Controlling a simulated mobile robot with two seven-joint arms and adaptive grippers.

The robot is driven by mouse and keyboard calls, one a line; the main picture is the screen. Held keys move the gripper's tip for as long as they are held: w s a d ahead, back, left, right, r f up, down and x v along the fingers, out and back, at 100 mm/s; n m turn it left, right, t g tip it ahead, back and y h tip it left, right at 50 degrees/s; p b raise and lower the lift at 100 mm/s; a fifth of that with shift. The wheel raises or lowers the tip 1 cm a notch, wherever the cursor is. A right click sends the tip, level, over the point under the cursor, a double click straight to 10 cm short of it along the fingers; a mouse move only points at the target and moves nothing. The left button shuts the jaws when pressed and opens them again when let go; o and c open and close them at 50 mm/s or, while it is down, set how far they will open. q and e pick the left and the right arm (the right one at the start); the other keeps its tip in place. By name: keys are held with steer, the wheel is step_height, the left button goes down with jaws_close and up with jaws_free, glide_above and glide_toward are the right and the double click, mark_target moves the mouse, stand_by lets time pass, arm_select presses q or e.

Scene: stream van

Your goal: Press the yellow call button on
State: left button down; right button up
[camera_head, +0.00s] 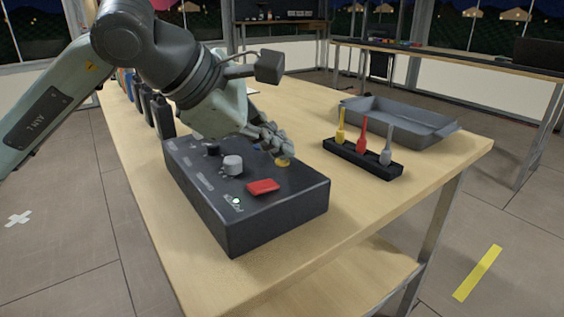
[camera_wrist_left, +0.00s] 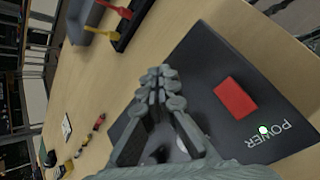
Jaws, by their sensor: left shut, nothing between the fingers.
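A dark control box (camera_head: 230,205) sits on the wooden table. Its yellow button (camera_head: 283,163) shows just below my left fingertips, partly covered by them. My left gripper (camera_head: 280,145) is shut and empty, pointing down at the button; I cannot tell whether it touches. In the left wrist view my left gripper (camera_wrist_left: 161,84) has its fingers together over the box's edge, and the yellow button is hidden. The box also has a red rocker (camera_head: 263,186), a grey knob (camera_head: 232,165), a black knob (camera_head: 211,148) and a lit green light (camera_head: 236,201). My right gripper is out of view.
A black rack (camera_head: 345,154) with yellow, red and grey upright tools stands right of the box. A grey tray (camera_head: 425,130) lies behind it. Several dark upright items (camera_head: 160,117) line the table's left edge. The table in front of the rack is clear.

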mark_target(278, 163)
arm_select(q)
steer(key=shift+f, duration=0.2)
stand_by(0.5)
steer(key=shift+r, duration=0.65)
step_height(278, 163, up, 6)
steer(key=p, duration=0.2)
steer(key=shift+p, duration=0.3)
stand_by(0.4)
